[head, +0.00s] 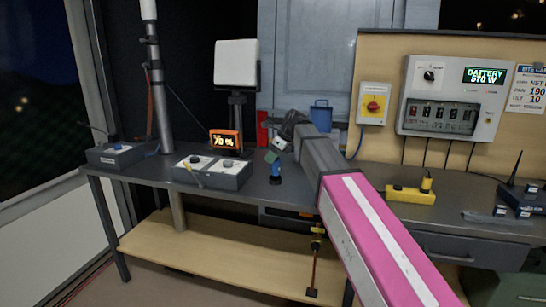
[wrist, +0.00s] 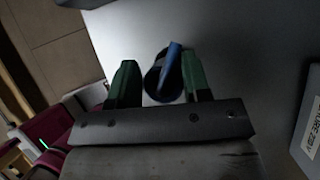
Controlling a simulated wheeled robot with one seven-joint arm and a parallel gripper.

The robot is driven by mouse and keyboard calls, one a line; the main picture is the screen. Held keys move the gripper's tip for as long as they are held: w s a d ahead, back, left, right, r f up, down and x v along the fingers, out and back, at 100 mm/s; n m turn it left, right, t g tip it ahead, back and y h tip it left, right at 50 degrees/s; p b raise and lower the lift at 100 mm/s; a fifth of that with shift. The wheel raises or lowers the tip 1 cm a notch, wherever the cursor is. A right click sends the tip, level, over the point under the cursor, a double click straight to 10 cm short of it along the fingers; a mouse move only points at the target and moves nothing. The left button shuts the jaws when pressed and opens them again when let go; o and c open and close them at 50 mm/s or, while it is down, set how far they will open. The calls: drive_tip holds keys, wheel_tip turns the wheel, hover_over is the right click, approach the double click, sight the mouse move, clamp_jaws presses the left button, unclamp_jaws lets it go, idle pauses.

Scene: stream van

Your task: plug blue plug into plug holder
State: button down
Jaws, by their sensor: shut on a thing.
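The blue plug (head: 276,169) is at the far end of my arm, above the dark grey bench, with a dark round base at its lower end. In the wrist view the blue plug (wrist: 169,66) shows between the green fingers, close against the right one. My gripper (wrist: 158,82) is shut on it; in the head view my gripper (head: 274,156) is small and partly hidden by the arm. I cannot tell whether the base touches the bench. A yellow block (head: 408,195) with an upright yellow plug (head: 427,182) lies on the right bench; it may be the plug holder.
A grey two-panel box (head: 212,172) stands left of my gripper, with an orange 70 % display (head: 225,140) behind it. A smaller grey box (head: 115,154) is further left. A blue canister (head: 320,115) stands behind my arm. Dark devices (head: 515,198) sit at the far right.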

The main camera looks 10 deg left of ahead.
drive_tip(key=shift+f, duration=1.5)
idle(0.3)
drive_tip(key=shift+c, duration=2.4)
unclamp_jaws()
drive_tip(key=v, duration=1)
drive_tip(key=shift+d+r, duration=0.15)
drive_tip(key=shift+r, duration=0.15)
